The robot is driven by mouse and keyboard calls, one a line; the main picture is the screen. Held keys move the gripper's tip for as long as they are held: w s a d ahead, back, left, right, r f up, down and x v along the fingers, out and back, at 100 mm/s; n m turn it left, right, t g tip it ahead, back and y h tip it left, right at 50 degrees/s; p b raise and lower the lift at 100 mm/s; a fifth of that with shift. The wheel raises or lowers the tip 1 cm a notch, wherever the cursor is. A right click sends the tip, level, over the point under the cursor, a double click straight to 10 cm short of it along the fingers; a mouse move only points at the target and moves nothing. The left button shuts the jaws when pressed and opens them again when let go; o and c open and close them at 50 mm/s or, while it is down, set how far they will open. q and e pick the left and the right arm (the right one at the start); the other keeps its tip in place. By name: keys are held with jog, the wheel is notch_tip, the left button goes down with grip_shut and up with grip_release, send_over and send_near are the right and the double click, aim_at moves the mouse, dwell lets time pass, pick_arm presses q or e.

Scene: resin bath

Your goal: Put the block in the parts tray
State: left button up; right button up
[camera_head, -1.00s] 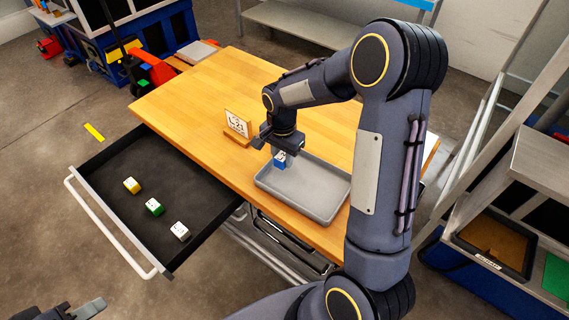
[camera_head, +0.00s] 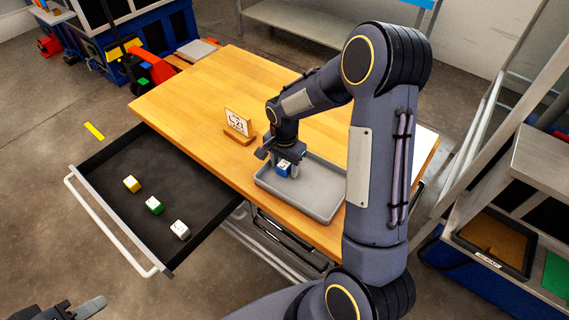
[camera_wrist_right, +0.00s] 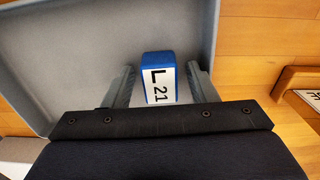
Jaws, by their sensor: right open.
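The blue block (camera_head: 284,169) with a white label sits in the left part of the grey parts tray (camera_head: 325,213) on the wooden table. In the right wrist view the block (camera_wrist_right: 158,66) has a label reading "L 21" and lies on the tray floor. My right gripper (camera_head: 283,163) is low over the tray, with its fingers (camera_wrist_right: 161,85) open on either side of the block and gaps to both sides. My left gripper (camera_head: 85,309) shows only partly at the bottom left edge, away from the table, and its opening cannot be made out.
A sign on a wooden stand (camera_head: 239,124) stands left of the tray. The table's far left part is clear.

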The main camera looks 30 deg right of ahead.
aim_at(284, 164)
jog(key=shift+r, duration=0.45)
notch_tip(284, 164, up, 11)
jog(key=s+a+r+n+t+y, duration=0.1)
jog(key=s+r+n+t, duration=0.2)
jog(key=s, duration=0.4)
jog(key=s+a+r+n+y, duration=0.2)
jog(key=s+r+n, duration=0.15)
jog(key=s, duration=0.25)
jog(key=s+a+n+t, duration=0.2)
jog(key=s+a+n, duration=0.2)
jog(key=s, duration=0.5)
jog(key=shift+s+f+n+t+y, duration=0.2)
jog(key=shift+s+n+t+y, duration=0.1)
jog(key=shift+n+y, duration=0.1)
